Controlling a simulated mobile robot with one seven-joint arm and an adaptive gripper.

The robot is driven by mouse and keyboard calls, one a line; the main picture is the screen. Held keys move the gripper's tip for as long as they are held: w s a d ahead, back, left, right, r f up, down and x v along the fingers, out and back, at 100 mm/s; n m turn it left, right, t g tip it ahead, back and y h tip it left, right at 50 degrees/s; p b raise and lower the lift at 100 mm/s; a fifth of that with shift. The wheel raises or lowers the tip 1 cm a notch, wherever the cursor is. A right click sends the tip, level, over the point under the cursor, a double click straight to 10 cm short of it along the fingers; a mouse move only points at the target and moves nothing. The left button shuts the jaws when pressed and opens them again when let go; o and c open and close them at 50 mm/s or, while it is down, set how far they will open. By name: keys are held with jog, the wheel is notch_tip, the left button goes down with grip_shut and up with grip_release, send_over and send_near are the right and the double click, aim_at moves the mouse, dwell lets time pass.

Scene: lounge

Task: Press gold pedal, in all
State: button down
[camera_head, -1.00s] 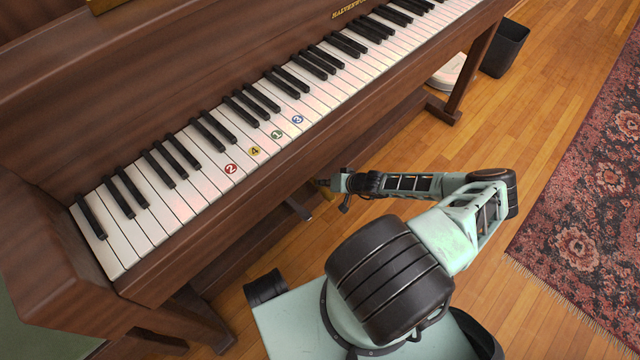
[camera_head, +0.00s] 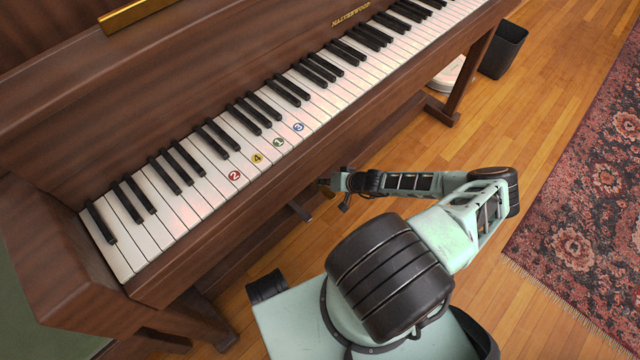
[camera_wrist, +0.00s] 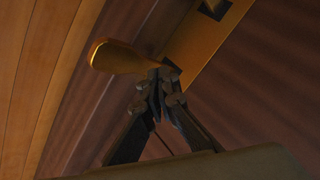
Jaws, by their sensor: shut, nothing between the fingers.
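The gold pedal (camera_wrist: 115,57) shows in the wrist view, its rounded end pointing left. My gripper (camera_wrist: 163,75) is shut and empty, with its fingertips at the pedal's narrow part. They overlap it in the picture; I cannot tell for sure whether they press on it. In the head view my gripper (camera_head: 322,183) reaches under the front edge of the piano (camera_head: 225,225), and the gold pedal is not clearly visible there.
A gold plate (camera_wrist: 207,45) with dark slots lies behind the pedal. A dark bar-like part (camera_head: 300,211) shows below the keyboard. Numbered stickers mark several keys. A black bin (camera_head: 503,50) and a patterned rug (camera_head: 585,200) are at the right, with bare wooden floor between.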

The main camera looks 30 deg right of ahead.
aim_at(322, 187)
jog(key=shift+r, duration=0.1)
notch_tip(322, 187, up, 5)
jog(key=p, duration=0.4)
dwell(1.0)
